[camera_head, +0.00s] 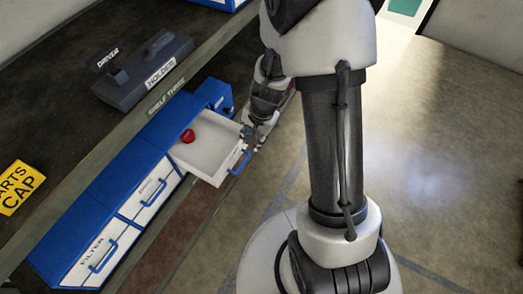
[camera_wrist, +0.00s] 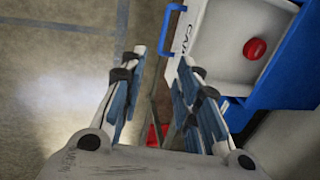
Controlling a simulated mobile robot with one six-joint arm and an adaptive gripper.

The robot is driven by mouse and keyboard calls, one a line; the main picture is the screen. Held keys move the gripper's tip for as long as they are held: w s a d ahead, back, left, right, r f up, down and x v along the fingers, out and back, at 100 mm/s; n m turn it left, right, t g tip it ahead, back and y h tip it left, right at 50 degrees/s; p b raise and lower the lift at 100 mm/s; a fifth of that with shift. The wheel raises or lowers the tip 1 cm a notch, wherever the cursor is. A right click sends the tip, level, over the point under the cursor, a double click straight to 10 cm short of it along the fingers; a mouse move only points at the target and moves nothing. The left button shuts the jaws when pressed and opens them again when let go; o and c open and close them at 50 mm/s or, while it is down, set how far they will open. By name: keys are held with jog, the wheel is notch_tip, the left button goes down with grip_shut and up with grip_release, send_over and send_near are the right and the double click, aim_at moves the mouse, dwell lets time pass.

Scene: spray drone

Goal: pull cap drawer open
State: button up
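The cap drawer (camera_head: 207,157) stands pulled out of the blue cabinet, with a red cap (camera_head: 187,136) lying inside. In the wrist view the white drawer (camera_wrist: 222,42) shows at the upper right, with the red cap (camera_wrist: 255,48) in it and part of a "CA" label on its front. Its blue handle (camera_head: 239,163) sticks out from the front; in the wrist view the handle (camera_wrist: 165,32) shows just beyond my fingertips. My gripper (camera_wrist: 161,58) is open, its fingers apart with nothing held between them. Whether a finger touches the handle I cannot tell.
Shut drawers, one labelled "FILTER" (camera_head: 91,246), line the cabinet nearer the camera. A dark holder block (camera_head: 144,74) and a yellow "PARTS CAP" sign (camera_head: 20,188) are on the dark top beside it. Open floor (camera_head: 440,150) lies to the right.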

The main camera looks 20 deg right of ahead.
aim_at(245, 161)
jog(key=w+f+b, duration=0.1)
jog(key=f+b, duration=0.2)
jog(key=f, duration=0.2)
jog(key=w+a+f+b, duration=0.1)
jog(key=f+b, duration=0.2)
jog(key=f, duration=0.3)
jog(key=w+a+f+b, duration=0.1)
jog(key=f+b, duration=0.3)
jog(key=f, duration=0.1)
jog(key=shift+a+f, duration=0.15)
jog(key=shift+f, duration=0.25)
grip_shut()
